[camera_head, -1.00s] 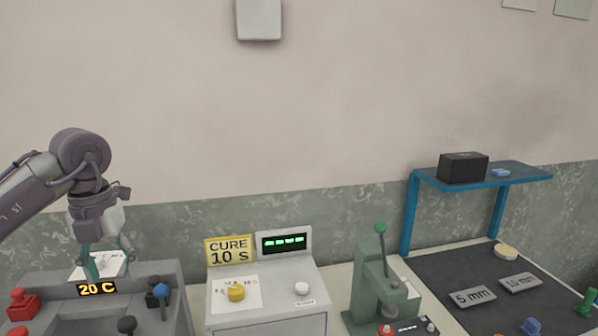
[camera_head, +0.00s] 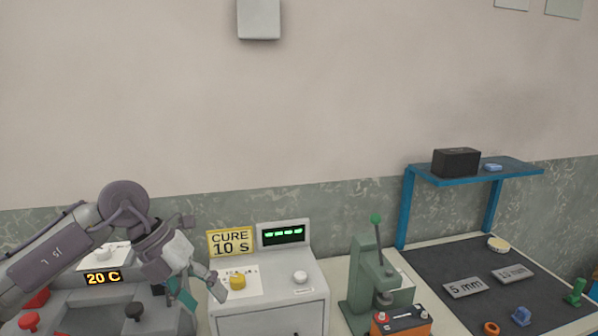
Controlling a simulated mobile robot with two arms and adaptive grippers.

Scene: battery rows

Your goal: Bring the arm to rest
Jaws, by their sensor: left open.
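My left arm comes in from the left edge. Its gripper (camera_head: 200,297) hangs tilted down to the right, open, between the grey station with the 20 C display (camera_head: 103,277) and the grey cure box (camera_head: 268,312). I see nothing between its fingers. One fingertip shows close to the left of the yellow knob (camera_head: 237,282) on the cure box; I cannot tell whether they touch. My right gripper is not in view.
A green press (camera_head: 362,285) stands right of the cure box, with an orange and black battery (camera_head: 400,320) before it. A dark mat (camera_head: 440,262) holds plates and small coloured parts. A blue shelf (camera_head: 470,175) stands behind it.

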